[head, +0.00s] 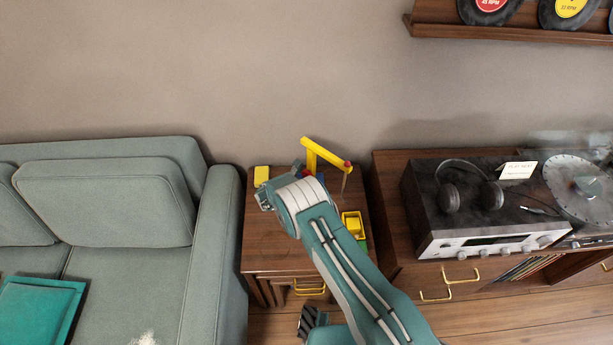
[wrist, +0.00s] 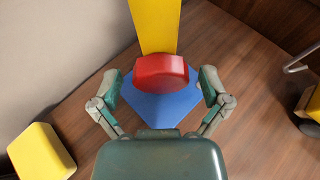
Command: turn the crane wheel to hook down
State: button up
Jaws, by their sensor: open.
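A toy crane with a yellow mast and arm (head: 321,153) stands on the wooden side table (head: 265,236). In the wrist view the yellow mast (wrist: 155,22) rises from a blue base (wrist: 152,108), with a red wheel (wrist: 161,76) on its near side. My gripper (wrist: 161,84) is open, with one finger on each side of the red wheel. I cannot tell whether the fingers touch it. A grey hook (wrist: 300,60) shows at the right edge of the wrist view.
A yellow block (head: 261,175) lies at the table's back left; it also shows in the wrist view (wrist: 40,152). A yellow and green toy truck (head: 353,224) stands right of my arm. A green sofa (head: 215,255) is left, a cabinet with a stereo (head: 480,210) right.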

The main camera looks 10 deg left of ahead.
jog(key=c, duration=1.1)
jog(key=shift+c, duration=0.2)
jog(key=shift+m+t+y, duration=0.4)
jog(key=shift+m+y, duration=0.4)
jog(key=shift+m, duration=0.3)
jog(key=shift+r, duration=0.1)
jog(key=shift+w, duration=0.1)
jog(key=o, duration=1.1)
jog(key=shift+o, duration=0.2)
jog(key=shift+a, duration=0.1)
